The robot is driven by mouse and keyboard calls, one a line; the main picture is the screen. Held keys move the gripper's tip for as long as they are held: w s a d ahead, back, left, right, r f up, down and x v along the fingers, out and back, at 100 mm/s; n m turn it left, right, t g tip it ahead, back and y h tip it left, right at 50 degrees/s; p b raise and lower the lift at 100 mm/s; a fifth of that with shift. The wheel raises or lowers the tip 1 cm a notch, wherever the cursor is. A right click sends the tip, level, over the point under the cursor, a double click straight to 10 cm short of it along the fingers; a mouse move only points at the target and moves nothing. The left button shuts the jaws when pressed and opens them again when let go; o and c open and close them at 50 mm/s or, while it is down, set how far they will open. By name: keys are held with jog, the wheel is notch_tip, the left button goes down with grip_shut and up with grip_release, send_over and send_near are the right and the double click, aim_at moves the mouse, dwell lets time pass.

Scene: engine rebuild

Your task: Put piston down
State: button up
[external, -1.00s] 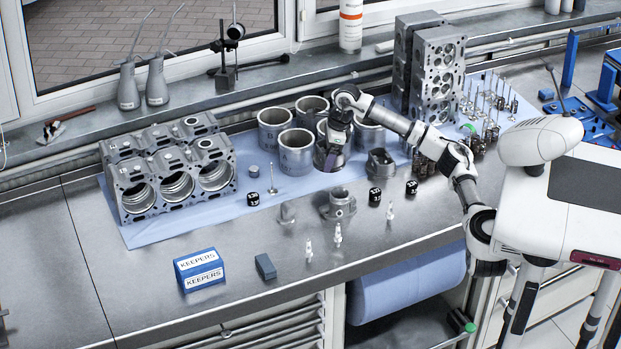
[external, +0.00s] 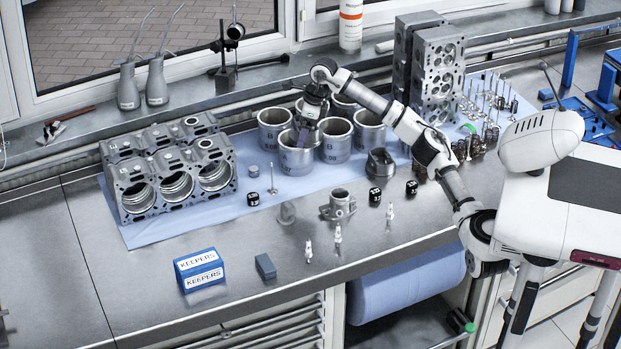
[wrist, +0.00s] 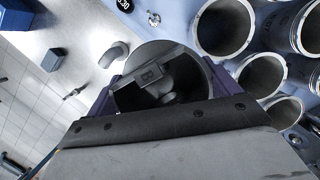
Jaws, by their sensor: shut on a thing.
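My gripper (external: 304,126) is above the group of cylinder liners, over the front-left liner marked A (external: 296,160). In the wrist view, the purple jaws (wrist: 162,92) are shut on the piston (wrist: 150,52), a round grey part with its hollow side towards the camera. The held piston is hard to make out in the external view. Another piston-like part (external: 381,163) stands on the blue mat, right of the liners.
The engine block (external: 168,172) stands left on the blue mat (external: 240,205). Cylinder heads (external: 436,75) and upright valves (external: 492,98) are at the right. A blue keepers box (external: 200,270) is at the front left. The grey bench (external: 120,285) has free room in front.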

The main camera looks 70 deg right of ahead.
jog(key=w+a+m+p, duration=0.1)
jog(key=w+a, duration=0.3)
jog(key=a, duration=0.2)
jog(key=w+a+m, duration=0.2)
jog(key=w+a, duration=0.1)
jog(key=a, duration=0.3)
jog(key=m+h+p, duration=0.2)
jog(key=m, duration=0.1)
send_over(236, 234)
jog(key=f, duration=0.6)
jog(key=f+p, duration=0.1)
jog(key=f, duration=0.6)
jog(key=s+f+p, duration=0.1)
jog(key=f, duration=0.5)
jog(key=shift+a+f, duration=0.2)
jog(key=shift+a, duration=0.1)
jog(key=shift+f, duration=0.15)
jog(key=o, duration=0.9)
jog(key=shift+o, duration=0.9)
jog(key=shift+r+p, duration=0.2)
jog(key=shift+p, duration=0.1)
jog(key=d+b+v, duration=0.1)
jog(key=b+v, duration=0.2)
jog(key=v, duration=0.8)
jog(key=shift+a+r, duration=0.4)
jog(key=shift+r, duration=0.05)
